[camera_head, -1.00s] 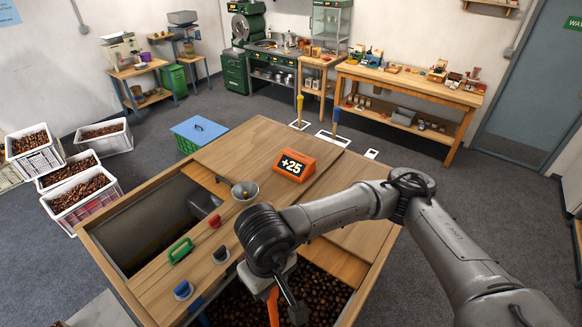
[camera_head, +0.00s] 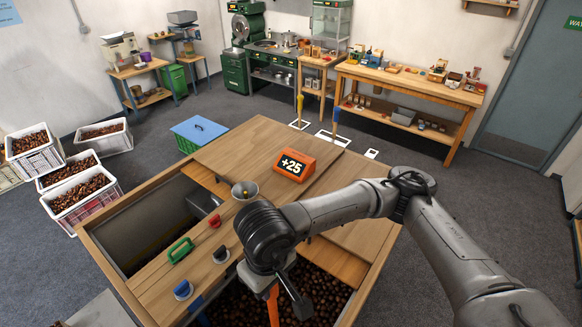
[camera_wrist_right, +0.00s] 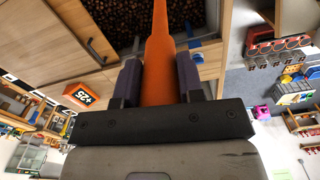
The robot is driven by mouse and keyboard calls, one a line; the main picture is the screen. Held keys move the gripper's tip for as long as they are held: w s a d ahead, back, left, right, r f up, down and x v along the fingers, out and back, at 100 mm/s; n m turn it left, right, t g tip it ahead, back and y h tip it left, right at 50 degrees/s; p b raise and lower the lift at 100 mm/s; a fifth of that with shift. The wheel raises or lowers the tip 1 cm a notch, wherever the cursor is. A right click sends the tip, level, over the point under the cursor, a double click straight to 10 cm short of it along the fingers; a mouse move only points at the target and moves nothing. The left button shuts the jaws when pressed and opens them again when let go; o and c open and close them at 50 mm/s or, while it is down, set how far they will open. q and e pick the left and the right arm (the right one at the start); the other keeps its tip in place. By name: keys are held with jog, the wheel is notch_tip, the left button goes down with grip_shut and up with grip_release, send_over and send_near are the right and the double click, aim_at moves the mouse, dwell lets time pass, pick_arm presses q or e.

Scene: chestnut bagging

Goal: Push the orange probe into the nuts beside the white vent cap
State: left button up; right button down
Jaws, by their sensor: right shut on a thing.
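The orange probe (camera_head: 273,308) hangs downward from my right gripper (camera_head: 275,287) over the open nut bin. In the right wrist view the probe (camera_wrist_right: 157,60) sits between the two dark fingers of the gripper (camera_wrist_right: 159,82), which are shut on it. The probe's far end runs out of the top of that view and off the bottom of the head view, so I cannot tell whether it touches the nuts. Dark brown nuts (camera_head: 325,292) fill the bin; they also show in the wrist view (camera_wrist_right: 120,18). I cannot make out the white vent cap. My left gripper is not in view.
The wooden bench top (camera_head: 230,150) surrounds the openings. On it stand an orange "+25" display (camera_head: 293,165), a metal funnel (camera_head: 245,190), a green handle (camera_head: 180,250), a red knob (camera_head: 214,221) and a blue knob (camera_head: 183,289). Crates of nuts (camera_head: 85,197) stand at left.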

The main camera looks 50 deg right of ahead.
jog(key=shift+r, duration=1.8)
jog(key=shift+f, duration=0.1)
